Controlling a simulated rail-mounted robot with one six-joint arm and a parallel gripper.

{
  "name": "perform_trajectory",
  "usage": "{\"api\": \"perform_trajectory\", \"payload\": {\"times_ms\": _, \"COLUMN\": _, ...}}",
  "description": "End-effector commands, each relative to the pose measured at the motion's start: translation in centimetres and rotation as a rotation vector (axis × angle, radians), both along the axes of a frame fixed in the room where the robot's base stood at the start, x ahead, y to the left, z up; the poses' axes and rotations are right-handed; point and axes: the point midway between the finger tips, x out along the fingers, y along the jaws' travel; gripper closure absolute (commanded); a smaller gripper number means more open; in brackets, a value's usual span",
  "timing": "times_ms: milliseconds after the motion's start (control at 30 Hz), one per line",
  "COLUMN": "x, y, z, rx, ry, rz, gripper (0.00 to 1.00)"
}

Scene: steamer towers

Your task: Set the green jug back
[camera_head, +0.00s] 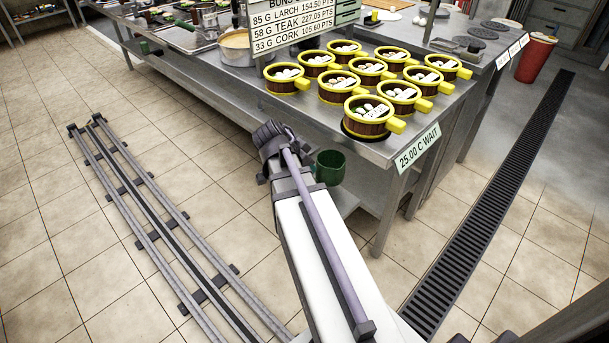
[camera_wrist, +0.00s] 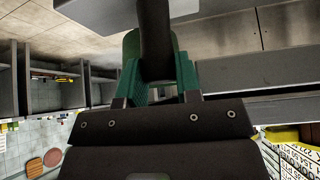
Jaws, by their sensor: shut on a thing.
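The green jug (camera_head: 330,168) hangs in the air beside the near edge of the steel bench, in front of its lower shelf. In the head view it looks roughly upright, its open mouth up. Its left side is partly hidden by my arm. In the head view the gripper's fingers are mostly hidden behind my arm.
The bench (camera_head: 345,146) holds several yellow-rimmed steamer baskets (camera_head: 367,117) near its front corner, by a "25.00 C WAIT" label (camera_head: 418,146). A price board (camera_head: 290,25) and a pan (camera_head: 237,45) stand farther left. Floor rails (camera_head: 160,225) run at left; the tiles between are clear.

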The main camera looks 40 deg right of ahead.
Motion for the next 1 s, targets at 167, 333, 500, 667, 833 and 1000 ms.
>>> {"api": "perform_trajectory", "payload": {"times_ms": 167, "x": 0.0, "y": 0.0, "z": -1.4, "rx": -0.001, "ry": 0.001, "rz": 0.001, "gripper": 1.0}}
{"api": "perform_trajectory", "payload": {"times_ms": 333, "x": 0.0, "y": 0.0, "z": -4.1, "rx": -0.001, "ry": 0.0, "rz": 0.0, "gripper": 1.0}}
{"api": "perform_trajectory", "payload": {"times_ms": 500, "x": 0.0, "y": 0.0, "z": -3.5, "rx": -0.001, "ry": 0.0, "rz": 0.0, "gripper": 1.0}}
{"api": "perform_trajectory", "payload": {"times_ms": 667, "x": 0.0, "y": 0.0, "z": -3.9, "rx": -0.001, "ry": 0.0, "rz": 0.0, "gripper": 1.0}}
{"api": "perform_trajectory", "payload": {"times_ms": 833, "x": 0.0, "y": 0.0, "z": -3.8, "rx": 0.0, "ry": 0.0, "rz": 0.0, "gripper": 0.54}}
{"api": "perform_trajectory", "payload": {"times_ms": 1000, "x": 0.0, "y": 0.0, "z": -3.8, "rx": 0.0, "ry": 0.0, "rz": 0.0, "gripper": 0.43}}
